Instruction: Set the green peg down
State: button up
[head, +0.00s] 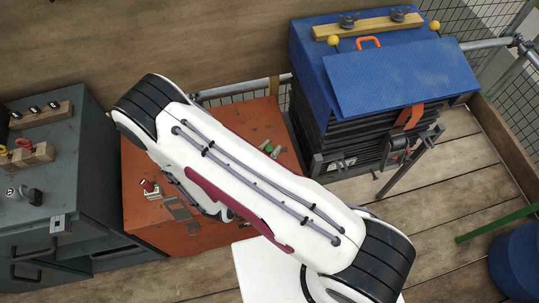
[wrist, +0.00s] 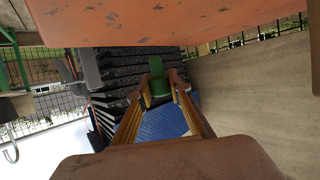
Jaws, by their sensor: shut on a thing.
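The green peg (wrist: 160,88) shows in the wrist view between the fingertips of my gripper (wrist: 160,95). My gripper is shut on it, with its two yellowish fingers on either side. A rust-orange surface (wrist: 165,22) spans the top of the wrist view; I cannot tell whether the peg touches it. In the head view my white arm crosses over the orange bench (head: 152,232) and hides the gripper. A small green item (head: 267,146) shows just beyond the arm there; I cannot tell if it is the peg.
A grey cabinet (head: 70,165) with wooden blocks and small parts stands at the left. A blue-topped stand with black bellows (head: 345,140) stands at the back right. Small red and white parts (head: 150,189) lie on the bench. Plank floor (head: 440,160) is open at the right.

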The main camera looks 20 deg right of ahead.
jog(key=shift+f, duration=0.15)
jog(key=shift+f, duration=1.95)
jog(key=shift+f, duration=0.1)
jog(key=o, duration=0.8)
jog(key=shift+s+a+r, duration=0.35)
jog(key=shift+a, duration=0.05)
jog(key=shift+v, duration=5.45)
jog(key=shift+f, duration=0.1)
